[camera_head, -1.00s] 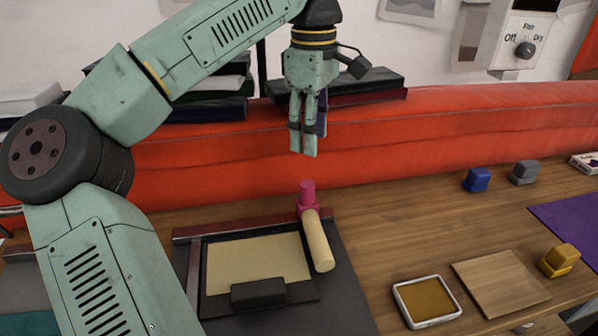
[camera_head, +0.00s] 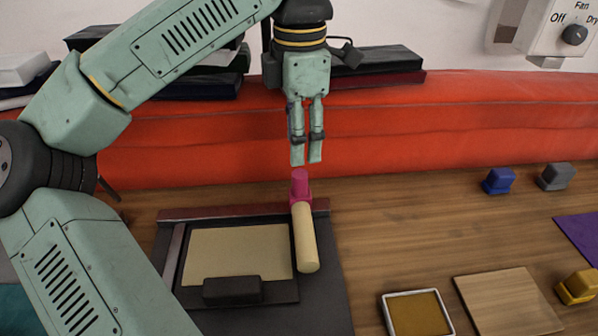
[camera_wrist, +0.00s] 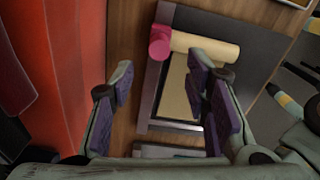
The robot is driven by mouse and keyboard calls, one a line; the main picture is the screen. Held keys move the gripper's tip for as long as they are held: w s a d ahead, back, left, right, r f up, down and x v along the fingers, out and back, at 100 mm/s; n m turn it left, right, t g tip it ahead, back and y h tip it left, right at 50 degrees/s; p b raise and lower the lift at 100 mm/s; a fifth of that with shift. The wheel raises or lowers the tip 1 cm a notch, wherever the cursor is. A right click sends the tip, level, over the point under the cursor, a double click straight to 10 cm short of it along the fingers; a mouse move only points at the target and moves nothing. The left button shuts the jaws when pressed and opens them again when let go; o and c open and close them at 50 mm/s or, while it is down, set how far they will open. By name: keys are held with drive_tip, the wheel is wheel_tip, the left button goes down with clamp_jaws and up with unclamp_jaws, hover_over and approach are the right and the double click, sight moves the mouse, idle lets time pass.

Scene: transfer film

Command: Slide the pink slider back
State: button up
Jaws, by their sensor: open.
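The pink slider (camera_head: 300,187) stands at the back right of a dark press board (camera_head: 325,285), at the end of a cream roller (camera_head: 305,238). In the wrist view the pink slider (camera_wrist: 160,42) shows beyond my fingers, with the cream roller (camera_wrist: 205,48) running right from it. My gripper (camera_head: 306,160) points down just above and behind the slider, with its two fingers a small gap apart. The wrist view shows the fingers (camera_wrist: 165,85) apart with nothing between them. I cannot tell whether a fingertip touches the slider.
A cream sheet in a dark frame (camera_head: 235,255) lies left of the roller. A dark red rail (camera_head: 240,212) runs along the board's back. A red padded backrest (camera_head: 420,130) rises behind the table. Ink pad (camera_head: 418,314), wooden board (camera_head: 508,300) and stamps (camera_head: 498,181) lie right.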

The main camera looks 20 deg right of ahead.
sight(300, 174)
wheel_tip(300, 174, down, 8)
drive_tip(key=shift+f+p, duration=0.1)
drive_tip(key=shift+p, duration=0.5)
clamp_jaws()
idle(0.5)
